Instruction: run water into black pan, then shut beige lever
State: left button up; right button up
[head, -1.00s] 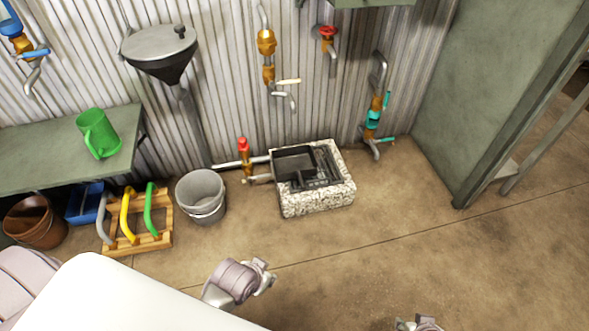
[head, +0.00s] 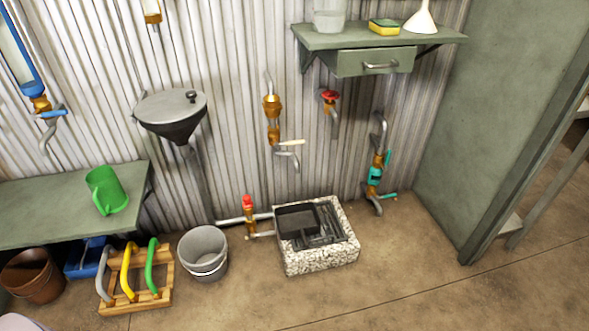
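The black pan (head: 297,219) sits in the left part of a speckled stone basin (head: 318,262) on the floor against the wall. The beige lever (head: 291,142) sticks out to the right from a brass tap (head: 272,110) on the wall above the basin. The tap's grey spout (head: 294,160) points down over the basin area. I cannot make out any water running or any water in the pan. Neither of my grippers is in view.
A red-topped valve (head: 248,208), a red-handled tap (head: 329,97) and a teal-levered tap (head: 376,180) are nearby. A grey bucket (head: 203,254) and a wooden rack (head: 134,295) stand left of the basin. A shelf (head: 447,38) juts out above. The floor in front is clear.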

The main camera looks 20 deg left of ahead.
aim_at(295, 143)
jog(key=i+j+u, duration=0.15)
jog(key=i+j, duration=1.05)
jog(key=j, duration=0.15)
